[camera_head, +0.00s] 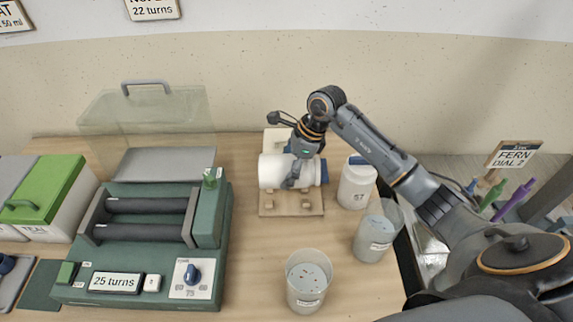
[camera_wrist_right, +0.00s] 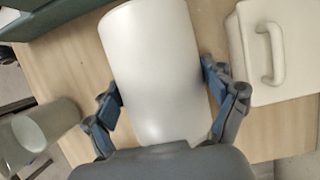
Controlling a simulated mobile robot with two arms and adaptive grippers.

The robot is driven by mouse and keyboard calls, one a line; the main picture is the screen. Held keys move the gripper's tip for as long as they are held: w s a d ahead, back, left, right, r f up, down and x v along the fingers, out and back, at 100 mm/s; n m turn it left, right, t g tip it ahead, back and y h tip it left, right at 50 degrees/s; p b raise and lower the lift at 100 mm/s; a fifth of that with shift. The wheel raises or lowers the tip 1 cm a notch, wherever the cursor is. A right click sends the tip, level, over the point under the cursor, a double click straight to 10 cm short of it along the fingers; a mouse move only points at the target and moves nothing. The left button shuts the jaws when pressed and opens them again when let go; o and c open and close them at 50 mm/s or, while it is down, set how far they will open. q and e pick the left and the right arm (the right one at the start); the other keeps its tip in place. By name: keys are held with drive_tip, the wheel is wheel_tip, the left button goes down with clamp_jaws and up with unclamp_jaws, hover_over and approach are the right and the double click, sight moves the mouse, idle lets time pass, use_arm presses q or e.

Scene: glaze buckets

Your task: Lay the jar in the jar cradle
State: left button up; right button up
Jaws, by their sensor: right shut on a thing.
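The white jar (camera_head: 273,172) lies on its side with a blue end at the right. My right gripper (camera_head: 296,170) is shut on the jar's body from above. The wooden jar cradle (camera_head: 291,209) with small pegs is on the table, and its rear part is hidden behind the jar. The jar is over the cradle's rear part; I cannot tell whether it touches it. In the right wrist view the jar (camera_wrist_right: 155,65) sits between the two fingers of the gripper (camera_wrist_right: 165,92). My left gripper is not in view.
A white lidded jar (camera_head: 356,187) stands close right of the cradle. Two clear buckets (camera_head: 309,278) (camera_head: 374,238) stand in front and to the right. A green roller machine (camera_head: 140,245) is at left. A cream box with handle (camera_wrist_right: 275,50) lies behind.

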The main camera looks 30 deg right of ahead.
drive_tip(key=shift+w+f+b, duration=0.1)
drive_tip(key=shift+f+b, duration=0.25)
drive_tip(key=shift+f, duration=0.35)
drive_tip(key=shift+f+b, duration=1.65)
drive_tip(key=shift+f, duration=0.15)
drive_tip(key=o, duration=1.4)
